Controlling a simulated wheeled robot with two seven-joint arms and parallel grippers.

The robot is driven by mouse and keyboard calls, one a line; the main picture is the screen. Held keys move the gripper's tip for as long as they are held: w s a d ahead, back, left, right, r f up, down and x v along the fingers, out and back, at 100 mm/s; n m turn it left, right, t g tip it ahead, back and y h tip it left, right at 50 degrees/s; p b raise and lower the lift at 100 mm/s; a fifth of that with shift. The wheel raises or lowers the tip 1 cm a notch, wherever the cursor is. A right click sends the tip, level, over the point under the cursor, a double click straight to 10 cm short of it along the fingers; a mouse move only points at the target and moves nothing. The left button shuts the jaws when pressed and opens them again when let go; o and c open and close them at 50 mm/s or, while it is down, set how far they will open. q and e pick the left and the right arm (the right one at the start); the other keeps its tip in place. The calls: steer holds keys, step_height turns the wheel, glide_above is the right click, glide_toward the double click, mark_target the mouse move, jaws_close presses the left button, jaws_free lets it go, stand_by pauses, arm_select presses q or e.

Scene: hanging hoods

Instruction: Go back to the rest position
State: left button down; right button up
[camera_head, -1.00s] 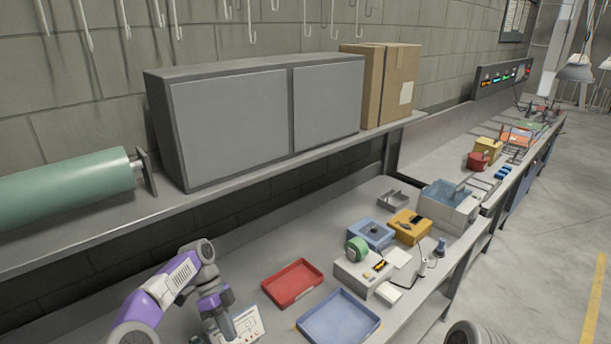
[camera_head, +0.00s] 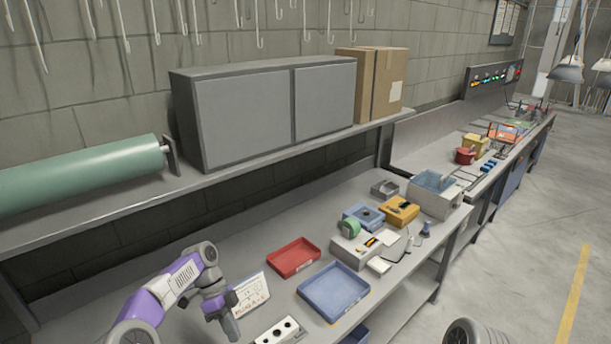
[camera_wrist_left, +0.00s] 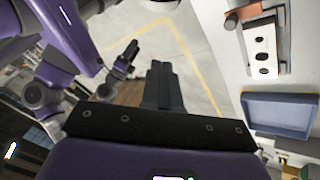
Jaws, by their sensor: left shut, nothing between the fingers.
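My left arm comes in from the lower left in the head view. Its gripper (camera_head: 231,328) points down over the near end of the bench, left of the white printed board (camera_head: 251,294). In the left wrist view the fingers of this gripper (camera_wrist_left: 163,82) are together with nothing between them, over the floor in the picture. Another dark gripper on a purple arm (camera_wrist_left: 127,57) shows small in that view, seemingly my right one; its jaws are too small to read.
A red tray (camera_head: 294,258), a blue tray (camera_head: 334,292) and a white block with holes (camera_head: 281,332) lie on the bench. A shelf (camera_head: 120,208) with a grey cabinet (camera_head: 245,112) and a green roll (camera_head: 80,178) runs above.

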arm_select(q)
steer(key=s+d+f+n+t, duration=0.1)
steer(key=s+d+f+n, duration=0.3)
steer(key=f, duration=0.5)
steer(key=s+d+f+n+t, duration=0.1)
steer(key=d+f+n, duration=0.45)
steer(key=f, duration=0.35)
steer(key=s+f+n+t, duration=0.25)
steer(key=s+n, duration=0.35)
steer(key=s, duration=0.3)
steer(key=s+f+n+t, duration=0.1)
steer(key=s+f+n, duration=0.4)
steer(key=s, duration=0.4)
step_height(320, 180, down, 11)
steer(key=b, duration=1.2)
steer(key=shift+w, duration=0.2)
arm_select(e)
step_height(320, 180, down, 13)
steer(key=w, duration=0.1)
steer(key=shift+w+r, duration=0.15)
steer(key=shift+w, duration=0.2)
